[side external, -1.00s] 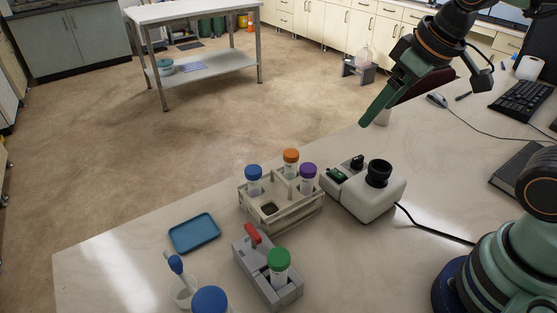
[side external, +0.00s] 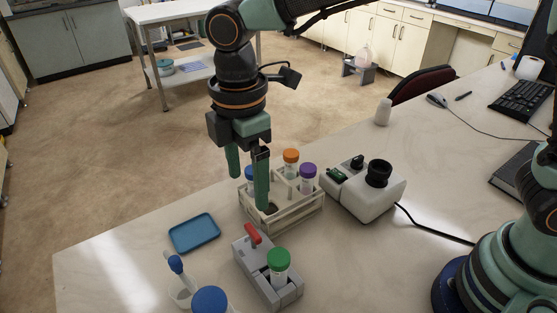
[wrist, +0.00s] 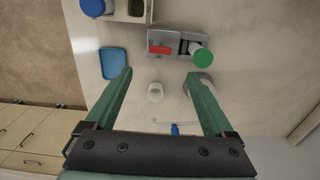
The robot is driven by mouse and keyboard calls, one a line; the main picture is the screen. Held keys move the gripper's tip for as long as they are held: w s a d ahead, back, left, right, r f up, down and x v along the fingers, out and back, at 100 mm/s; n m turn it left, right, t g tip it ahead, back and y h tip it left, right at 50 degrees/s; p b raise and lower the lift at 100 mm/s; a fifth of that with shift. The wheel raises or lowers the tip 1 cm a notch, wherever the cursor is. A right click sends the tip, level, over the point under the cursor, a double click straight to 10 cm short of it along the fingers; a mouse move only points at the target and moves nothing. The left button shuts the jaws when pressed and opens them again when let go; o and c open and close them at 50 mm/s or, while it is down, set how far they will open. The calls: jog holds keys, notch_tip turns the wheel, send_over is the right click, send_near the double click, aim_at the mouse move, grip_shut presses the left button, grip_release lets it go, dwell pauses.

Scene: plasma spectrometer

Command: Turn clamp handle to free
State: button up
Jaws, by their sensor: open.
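The clamp is a grey block (side external: 267,282) at the front of the bench, with a red handle (side external: 253,235) at its far left end. A green-capped tube (side external: 279,264) stands upright in the block. In the wrist view the red handle (wrist: 160,50) lies across the grey block, beside the green cap (wrist: 203,58), beyond my fingertips. My gripper (side external: 248,189) is open and empty, pointing down above the bench, with one finger in front of the tube rack in the side view. Its two fingers (wrist: 158,76) are spread wide in the wrist view, apart from the handle.
A tube rack (side external: 299,219) with blue, orange and purple caps stands behind the clamp. A white device (side external: 376,202) with a black eyepiece is to its right. A blue tray (side external: 194,233) lies left. A blue-topped dropper (side external: 176,265) and a blue cap (side external: 211,300) are in front.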

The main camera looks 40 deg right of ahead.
aim_at(253, 231)
notch_tip(253, 231, down, 11)
jog(key=shift+f, duration=0.2)
jog(key=shift+c, duration=0.3)
jog(key=c, duration=1.3)
